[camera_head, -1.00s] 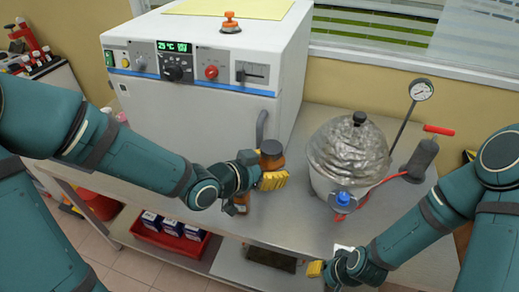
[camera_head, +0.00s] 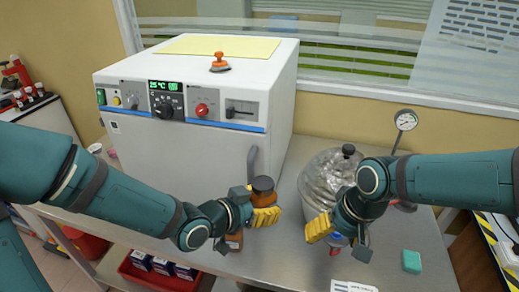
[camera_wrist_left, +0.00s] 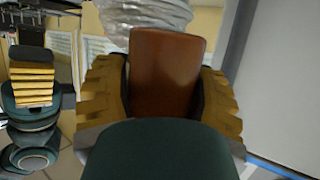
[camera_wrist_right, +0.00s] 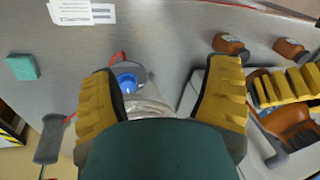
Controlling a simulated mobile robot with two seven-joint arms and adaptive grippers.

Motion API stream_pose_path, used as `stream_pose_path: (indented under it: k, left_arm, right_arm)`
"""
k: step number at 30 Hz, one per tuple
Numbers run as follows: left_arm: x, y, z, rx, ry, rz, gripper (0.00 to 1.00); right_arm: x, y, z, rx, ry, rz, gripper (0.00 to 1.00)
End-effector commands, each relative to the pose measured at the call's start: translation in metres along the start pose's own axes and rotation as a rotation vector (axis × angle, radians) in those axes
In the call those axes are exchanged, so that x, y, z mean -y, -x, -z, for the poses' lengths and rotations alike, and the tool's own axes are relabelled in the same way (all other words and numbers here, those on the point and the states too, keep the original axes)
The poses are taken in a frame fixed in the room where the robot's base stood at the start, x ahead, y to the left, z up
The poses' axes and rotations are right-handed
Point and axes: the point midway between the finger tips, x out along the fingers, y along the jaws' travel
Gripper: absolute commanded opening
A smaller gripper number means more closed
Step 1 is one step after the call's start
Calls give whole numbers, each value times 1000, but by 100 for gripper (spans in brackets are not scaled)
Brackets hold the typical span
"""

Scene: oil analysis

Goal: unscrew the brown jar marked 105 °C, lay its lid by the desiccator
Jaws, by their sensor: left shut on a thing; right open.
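My left gripper (camera_head: 258,215) is shut on a brown jar with a dark lid (camera_head: 263,186), held upright in front of the oven. The brown jar (camera_wrist_left: 165,75) fills the gap between the fingers in the left wrist view. Its marking is not readable. My right gripper (camera_head: 320,228) is open and empty, to the right of the held jar and in front of the desiccator (camera_head: 318,178). The desiccator has a silvery, crumpled-looking dome with a black knob, partly hidden by my right arm. Its blue valve knob (camera_wrist_right: 127,82) shows between the right fingers.
Two other brown jars (camera_wrist_right: 230,45) (camera_wrist_right: 290,50) stand on the bench near the left gripper. A green sponge (camera_head: 411,261) and a white card (camera_head: 352,286) lie at the right front. The white oven (camera_head: 190,120) reads 25 °C. A gauge (camera_head: 405,120) stands behind the desiccator.

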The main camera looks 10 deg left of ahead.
Motion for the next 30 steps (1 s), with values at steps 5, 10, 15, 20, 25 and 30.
stream_pose_path:
  k: [5, 10, 15, 20, 25, 30]
  left_arm:
    - [0, 0, 0, -1, -1, 0, 0]
    - [0, 0, 0, -1, 0, 0, 0]
    - [0, 0, 0, -1, -1, 0, 0]
    - [0, 0, 0, -1, -1, 0, 0]
    - [0, 0, 0, -1, -1, 0, 0]
    - [0, 0, 0, -1, -1, 0, 0]
  right_arm:
    - [9, 17, 14, 14, -14, -25, 77]
    - [23, 26, 33, 37, -52, -35, 77]
    - [45, 38, 56, 61, -97, -57, 77]
    - [79, 56, 80, 85, -153, -98, 77]
    - [123, 79, 98, 96, -210, -154, 77]
    - [160, 98, 105, 90, -249, -201, 77]
